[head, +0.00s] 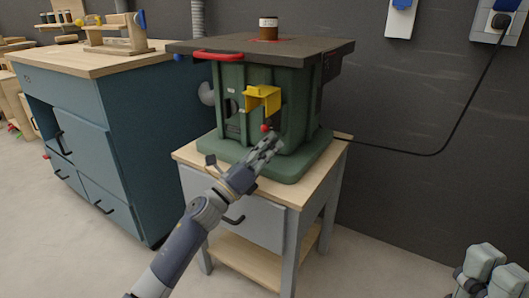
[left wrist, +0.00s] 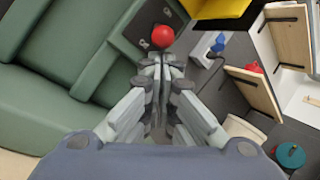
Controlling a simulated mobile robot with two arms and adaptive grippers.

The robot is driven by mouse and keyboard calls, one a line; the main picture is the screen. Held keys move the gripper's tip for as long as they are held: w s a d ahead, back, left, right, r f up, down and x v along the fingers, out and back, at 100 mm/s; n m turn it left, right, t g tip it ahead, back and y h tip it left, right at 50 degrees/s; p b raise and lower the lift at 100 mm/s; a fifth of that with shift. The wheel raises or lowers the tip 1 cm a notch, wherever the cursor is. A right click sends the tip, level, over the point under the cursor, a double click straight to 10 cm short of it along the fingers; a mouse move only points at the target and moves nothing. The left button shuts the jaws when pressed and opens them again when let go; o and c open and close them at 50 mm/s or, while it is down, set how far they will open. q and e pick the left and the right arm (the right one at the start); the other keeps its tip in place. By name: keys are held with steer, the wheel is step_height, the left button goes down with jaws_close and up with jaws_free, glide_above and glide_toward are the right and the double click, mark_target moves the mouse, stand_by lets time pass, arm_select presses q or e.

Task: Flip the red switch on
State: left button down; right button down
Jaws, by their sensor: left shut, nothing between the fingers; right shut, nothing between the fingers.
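The red switch is a small red ball-shaped knob (head: 265,128) low on the front of the green machine (head: 290,90), beneath a yellow bracket (head: 262,98). In the left wrist view the red knob (left wrist: 162,36) is just beyond my fingertips. My left gripper (head: 272,142) is shut and empty, with its tips right below the knob. It also shows shut in the left wrist view (left wrist: 161,62). I cannot tell whether the tips touch the knob. My right gripper (head: 482,270) is at the lower right of the head view, far from the machine.
The machine stands on a small wooden-topped table (head: 190,156) with a drawer. A blue workbench (head: 100,130) stands close on the left. A black cable (head: 430,153) runs from the machine to a wall socket (head: 500,20). The floor on the right is clear.

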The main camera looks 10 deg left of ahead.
arm_select(q)
steer(key=shift+r, duration=0.1)
stand_by(0.4)
steer(key=shift+r+p, duration=0.15)
steer(key=shift+p, duration=0.7)
steer(key=shift+s, duration=0.1)
steer(key=shift+p, duration=0.45)
